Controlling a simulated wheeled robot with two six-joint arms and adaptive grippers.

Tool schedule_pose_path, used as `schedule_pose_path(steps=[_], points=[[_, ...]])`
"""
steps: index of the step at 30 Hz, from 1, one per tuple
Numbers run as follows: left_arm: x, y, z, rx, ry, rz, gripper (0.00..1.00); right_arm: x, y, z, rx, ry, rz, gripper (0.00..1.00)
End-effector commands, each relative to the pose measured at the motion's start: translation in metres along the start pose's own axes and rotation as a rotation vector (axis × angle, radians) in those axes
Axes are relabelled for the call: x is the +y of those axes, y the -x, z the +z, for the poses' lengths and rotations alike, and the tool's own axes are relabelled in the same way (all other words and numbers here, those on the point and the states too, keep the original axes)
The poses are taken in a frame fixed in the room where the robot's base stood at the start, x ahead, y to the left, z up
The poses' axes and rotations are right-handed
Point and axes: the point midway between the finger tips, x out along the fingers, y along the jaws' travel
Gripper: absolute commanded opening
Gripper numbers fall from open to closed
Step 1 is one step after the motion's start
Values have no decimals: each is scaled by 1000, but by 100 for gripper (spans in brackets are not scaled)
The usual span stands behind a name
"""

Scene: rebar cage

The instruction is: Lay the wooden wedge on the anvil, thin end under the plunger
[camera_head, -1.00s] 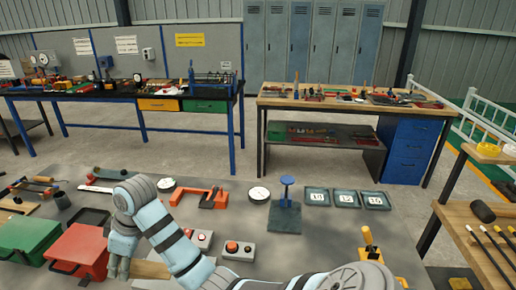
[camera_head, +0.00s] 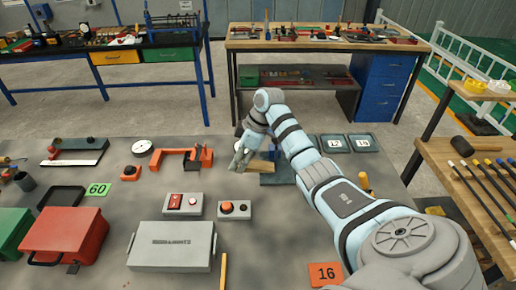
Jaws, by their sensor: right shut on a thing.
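My right gripper (camera_head: 240,160) is shut on the wooden wedge (camera_head: 261,166), a pale tan piece sticking out to the right of the fingers. The wedge is at the left part of a blue-grey square base (camera_head: 276,180), overlapping it in view. I cannot tell whether it touches the base. I cannot tell which end of the wedge is thin. My left gripper is not in view.
An orange frame (camera_head: 183,153) lies just left of my right gripper. Control boxes with a red switch (camera_head: 176,200) and a red button (camera_head: 228,207) stand in front. A grey case (camera_head: 172,245) and a red box (camera_head: 66,232) are nearer. Small dark trays (camera_head: 335,144) lie right of my arm.

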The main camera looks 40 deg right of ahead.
Motion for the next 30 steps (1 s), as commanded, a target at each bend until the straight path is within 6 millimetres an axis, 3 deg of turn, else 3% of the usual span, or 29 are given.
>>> schedule_pose_path(steps=[1, 3, 6, 16, 21, 30], points=[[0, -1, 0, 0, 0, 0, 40, 12, 6, 18, -2, 1, -1, 5], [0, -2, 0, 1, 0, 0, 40, 22, 14, 36, 1, 8, -4, 5], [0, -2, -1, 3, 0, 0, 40, 30, 20, 48, 2, 14, -4, 5], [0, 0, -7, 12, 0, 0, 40, 30, 21, 50, 0, 16, -6, 5], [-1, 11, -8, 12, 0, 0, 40, 30, 24, 49, 1, 12, -5, 5], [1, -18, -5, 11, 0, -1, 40, 30, -16, 65, 2, 13, -5, 5]])
